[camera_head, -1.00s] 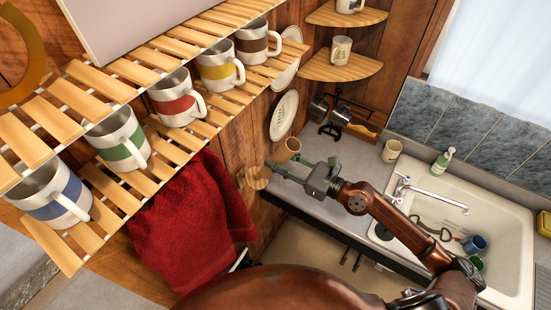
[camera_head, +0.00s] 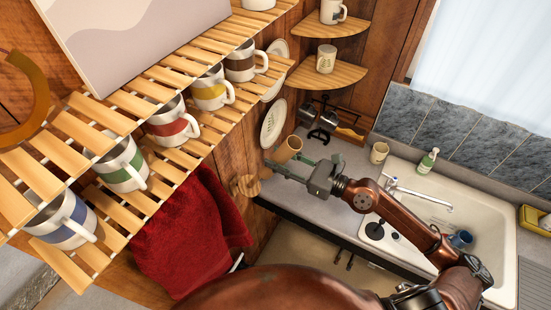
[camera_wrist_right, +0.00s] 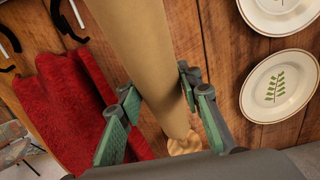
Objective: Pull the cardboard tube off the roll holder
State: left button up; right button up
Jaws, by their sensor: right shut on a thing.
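The cardboard tube (camera_wrist_right: 150,55) is a plain tan cylinder that runs from the top of the wrist view down between my right fingers. My right gripper (camera_wrist_right: 160,102) has its green-padded fingers around it, shut on it. In the head view, the tube (camera_head: 290,148) shows as a short tan piece beyond my right gripper (camera_head: 277,166). The roll holder's round wooden end (camera_head: 245,186) is on the wood wall, left of the fingers. It also shows below the tube's lower end in the wrist view (camera_wrist_right: 185,145). Whether a rod is still inside the tube is hidden. My left gripper is out of view.
A slatted shelf (camera_head: 165,160) with several mugs and a red towel (camera_head: 190,235) are at the left. Plates (camera_head: 273,124) hang on the wall beside the tube. The counter (camera_head: 315,208) lies below my right arm, with a sink (camera_head: 500,225) at right.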

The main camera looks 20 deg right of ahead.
aim_at(284, 153)
jog(key=shift+s+d+r+p, duration=0.1)
jog(key=shift+s+d+r, duration=0.1)
jog(key=shift+r, duration=0.45)
jog(key=shift+s+d+r+p, duration=0.1)
jog(key=shift+s+d+r, duration=0.15)
jog(key=shift+r, duration=0.35)
jog(key=shift+s+d+r+p, duration=0.1)
jog(key=shift+s+d+r, duration=0.1)
jog(key=shift+r, duration=0.45)
